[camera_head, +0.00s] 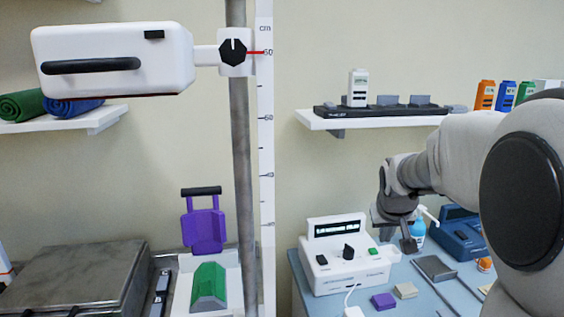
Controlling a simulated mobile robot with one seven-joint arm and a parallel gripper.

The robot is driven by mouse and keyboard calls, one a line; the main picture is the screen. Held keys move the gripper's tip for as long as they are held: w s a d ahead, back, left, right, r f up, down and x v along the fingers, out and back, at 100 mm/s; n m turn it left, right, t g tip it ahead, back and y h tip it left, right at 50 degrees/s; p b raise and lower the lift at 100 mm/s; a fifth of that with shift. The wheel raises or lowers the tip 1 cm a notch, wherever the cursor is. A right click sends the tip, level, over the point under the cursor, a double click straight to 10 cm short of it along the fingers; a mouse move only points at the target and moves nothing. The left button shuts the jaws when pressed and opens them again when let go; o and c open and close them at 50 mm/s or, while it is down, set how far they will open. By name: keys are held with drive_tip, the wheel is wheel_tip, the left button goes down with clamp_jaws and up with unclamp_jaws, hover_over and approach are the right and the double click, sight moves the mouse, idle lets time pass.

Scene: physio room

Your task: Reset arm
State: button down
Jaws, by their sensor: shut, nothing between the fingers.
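My arm comes in from the right edge, in front of the table and the shelf. My gripper (408,243) points down at the arm's end, just to the right of a white device (346,255) with a display, a black knob and a green button. The gripper looks small and dark here. Its fingers are together and hold nothing. It hangs above the blue table (452,295), and I cannot tell its exact height.
A metal post (240,130) with a centimetre scale (266,150) carries a white box (112,60). A blue bottle (419,228) and a dark blue device (456,232) stand near my gripper. A wall shelf (372,121) is above.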

drive_tip(key=s+a+r+y, duration=0.1)
drive_tip(key=s+a, duration=0.3)
drive_tip(key=s, duration=0.9)
drive_tip(key=s+a+r+n+y, duration=0.1)
drive_tip(key=s+a, duration=0.4)
drive_tip(key=s, duration=0.9)
drive_tip(key=shift+s+a+r, duration=0.15)
drive_tip(key=shift+s+r, duration=0.15)
